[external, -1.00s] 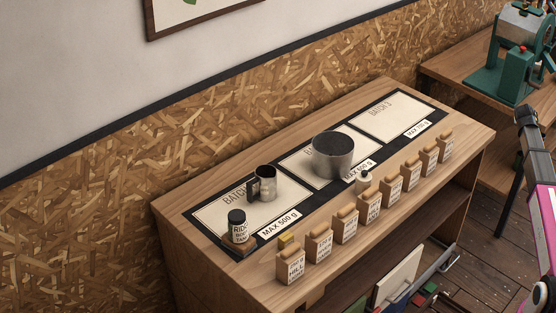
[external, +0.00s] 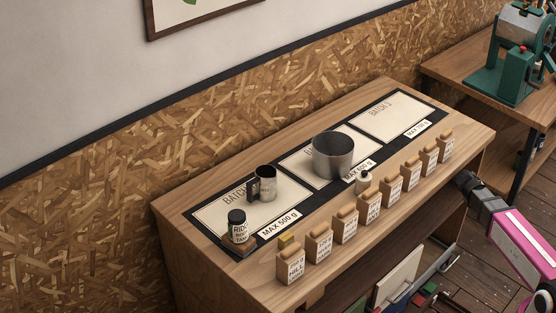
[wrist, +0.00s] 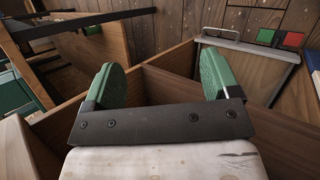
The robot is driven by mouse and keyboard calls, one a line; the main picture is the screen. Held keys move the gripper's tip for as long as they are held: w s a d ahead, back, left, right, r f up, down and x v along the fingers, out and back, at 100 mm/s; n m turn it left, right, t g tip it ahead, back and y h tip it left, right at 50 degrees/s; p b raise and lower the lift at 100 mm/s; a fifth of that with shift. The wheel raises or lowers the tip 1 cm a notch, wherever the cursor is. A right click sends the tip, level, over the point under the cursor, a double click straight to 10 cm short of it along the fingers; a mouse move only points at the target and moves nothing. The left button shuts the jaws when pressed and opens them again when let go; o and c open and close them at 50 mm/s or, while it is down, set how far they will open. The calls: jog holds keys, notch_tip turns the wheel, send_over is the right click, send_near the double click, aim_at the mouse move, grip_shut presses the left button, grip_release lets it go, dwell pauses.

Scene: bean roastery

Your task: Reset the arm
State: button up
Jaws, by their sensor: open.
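My gripper (wrist: 157,85) shows in the wrist view with its two green fingers spread apart and nothing between them. Beyond the fingers are the wooden edges of a bench or shelf (wrist: 165,75). In the external view part of my arm (external: 520,245), pink and dark grey, is at the lower right, beside the right end of the wooden bench (external: 385,95). The fingers cannot be made out in that view.
A green machine (external: 512,75) stands on another table at the upper right.

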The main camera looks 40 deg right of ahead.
jog(key=a+f+t+y, duration=0.1)
jog(key=a+f, duration=0.3)
jog(key=a, duration=1)
jog(key=w+a+f+t+y, duration=0.1)
jog(key=a+f+y, duration=0.2)
jog(key=a, duration=1.1)
jog(key=w+a+f+t+y, duration=0.1)
jog(key=a+f+y, duration=0.2)
jog(key=a, duration=1.2)
jog(key=shift+w+f, duration=0.2)
jog(key=shift+f, duration=0.6)
jog(key=shift+a, duration=0.1)
